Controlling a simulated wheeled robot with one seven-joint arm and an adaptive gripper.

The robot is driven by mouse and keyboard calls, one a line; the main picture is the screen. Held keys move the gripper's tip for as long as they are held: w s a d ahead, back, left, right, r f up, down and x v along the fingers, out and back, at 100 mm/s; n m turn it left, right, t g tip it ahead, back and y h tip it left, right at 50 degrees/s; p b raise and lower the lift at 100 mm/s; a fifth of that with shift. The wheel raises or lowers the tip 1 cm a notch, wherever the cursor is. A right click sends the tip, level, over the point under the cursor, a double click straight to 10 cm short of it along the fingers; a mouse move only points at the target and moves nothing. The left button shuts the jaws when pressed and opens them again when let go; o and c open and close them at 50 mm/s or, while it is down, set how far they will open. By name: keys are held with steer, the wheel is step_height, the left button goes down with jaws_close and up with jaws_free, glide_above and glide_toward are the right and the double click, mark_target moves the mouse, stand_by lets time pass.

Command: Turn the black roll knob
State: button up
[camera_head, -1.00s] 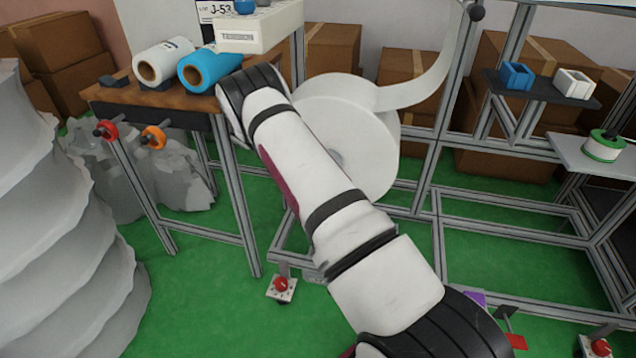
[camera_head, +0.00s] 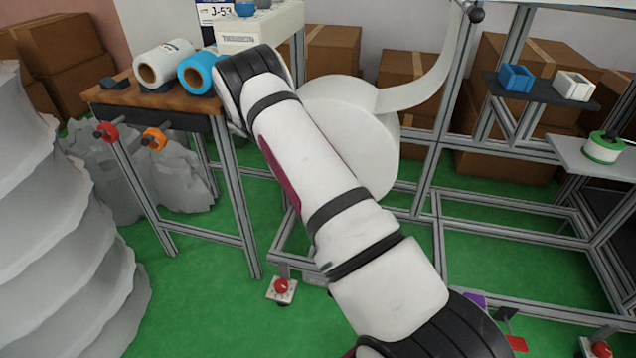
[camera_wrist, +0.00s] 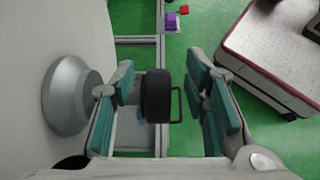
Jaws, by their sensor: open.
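The black knob (camera_wrist: 157,97) shows in the wrist view as a dark, thick round piece with a thin bracket-like loop on its right side. It lies between the two teal-padded fingers of my gripper (camera_wrist: 160,108), which is open. Gaps show between the knob and the pads, and I cannot tell its exact depth. The big white roll (camera_wrist: 40,60) fills the left of the wrist view, with a grey conical hub (camera_wrist: 68,95). The white roll (camera_head: 345,110) also shows in the head view, partly behind my arm; my gripper and this knob are hidden there.
A wooden-topped table (camera_head: 115,97) with white (camera_head: 165,60) and blue (camera_head: 205,72) rolls stands at left, red (camera_head: 108,131) and orange (camera_head: 153,139) knobs on its front. Metal framing stands at right. A red button box (camera_head: 281,290) sits low near my arm.

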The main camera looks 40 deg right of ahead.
step_height(320, 180, up, 5)
steer(key=shift+r, duration=0.15)
stand_by(0.3)
